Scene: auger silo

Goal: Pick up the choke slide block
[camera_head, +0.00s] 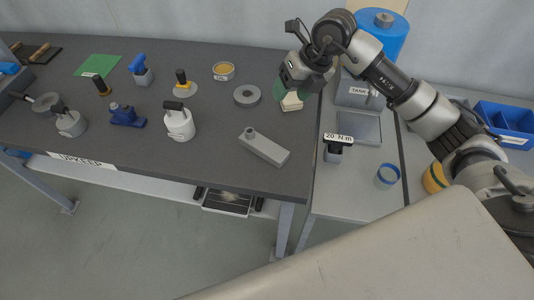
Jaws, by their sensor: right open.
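No label marks the choke slide block. A long grey block (265,149) with a short round post at its left end lies flat on the dark bench, near its right front. A small cream block (291,102) lies near the bench's right edge, partly hidden by my right gripper. I cannot tell from the picture alone which of the two is the slide block. My right gripper (293,87) is open, above and around the far side of the cream block; contact cannot be told. The grey block is clear of it. My left gripper is not in view.
A grey ring (246,95), a white canister (179,122) and several handled tools stand on the dark bench (225,165). To the right, a lighter table holds a "20 N.m" block (336,148), a blue ring (387,175) and a blue tank (381,35). A blue bin (505,122) stands far right.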

